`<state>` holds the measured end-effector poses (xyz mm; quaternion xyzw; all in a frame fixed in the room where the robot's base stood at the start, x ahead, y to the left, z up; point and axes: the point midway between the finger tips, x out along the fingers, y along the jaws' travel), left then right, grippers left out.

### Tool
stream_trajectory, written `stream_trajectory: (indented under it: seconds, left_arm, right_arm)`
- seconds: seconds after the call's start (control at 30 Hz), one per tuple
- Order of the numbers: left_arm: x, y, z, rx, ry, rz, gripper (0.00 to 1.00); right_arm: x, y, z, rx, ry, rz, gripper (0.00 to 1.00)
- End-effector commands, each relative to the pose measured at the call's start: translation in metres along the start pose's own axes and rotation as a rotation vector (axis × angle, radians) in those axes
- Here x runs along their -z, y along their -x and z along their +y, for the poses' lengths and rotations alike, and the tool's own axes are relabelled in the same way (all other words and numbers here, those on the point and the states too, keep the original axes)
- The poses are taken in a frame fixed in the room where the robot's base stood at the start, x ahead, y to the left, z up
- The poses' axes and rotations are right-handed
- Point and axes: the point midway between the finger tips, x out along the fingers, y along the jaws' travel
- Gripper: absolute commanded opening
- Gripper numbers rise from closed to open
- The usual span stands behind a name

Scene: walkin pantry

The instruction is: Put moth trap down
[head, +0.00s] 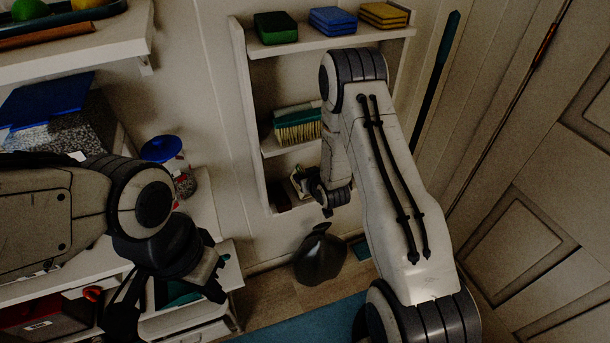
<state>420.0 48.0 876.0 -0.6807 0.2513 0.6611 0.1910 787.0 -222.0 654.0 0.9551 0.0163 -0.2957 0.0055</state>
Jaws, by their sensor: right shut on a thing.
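My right gripper (318,190) is at the lowest compartment of the narrow wall shelf (243,95), seen from behind its own arm. It is shut on a small pale thing with dark parts, which appears to be the moth trap (299,181). The thing is at the left side of the gripper, partly hidden by it. I cannot tell whether it touches the shelf board. My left gripper (165,302) is at the lower left, fingers spread apart and empty, in front of the lower left shelves.
The wall shelf holds green, blue (333,20) and yellow sponges on top and a green brush (297,127) in the middle. A dark bag-like object (320,256) stands on the floor below. A blue-lidded jar (168,160) is on the left shelving. A panelled door is right.

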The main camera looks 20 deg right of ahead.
Motion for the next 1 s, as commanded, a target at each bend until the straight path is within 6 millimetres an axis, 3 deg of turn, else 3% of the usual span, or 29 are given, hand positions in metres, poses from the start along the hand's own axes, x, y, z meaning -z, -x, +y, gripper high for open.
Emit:
stream_trajectory:
  seconds: [0.7,0.73,0.8,1.0]
  left_arm:
    - [-0.0003,-0.0069,-0.0005,0.0,0.0,0.0,0.0]
    - [-0.0003,-0.0058,-0.0004,0.0,0.0,0.0,0.0]
    - [-0.0003,-0.0056,-0.0004,0.0,0.0,0.0,0.0]
    - [-0.0003,-0.0056,-0.0004,0.0,0.0,0.0,0.0]
  right_arm:
    - [-0.007,-0.0045,0.0007,-0.001,-0.001,0.0,0.0]
    - [-0.0059,-0.0039,0.0007,-0.001,-0.001,0.0,0.52]
    - [-0.0058,-0.0038,0.0006,-0.001,-0.001,0.0,0.76]
    - [-0.0058,-0.0038,0.0006,-0.001,-0.001,0.0,0.76]
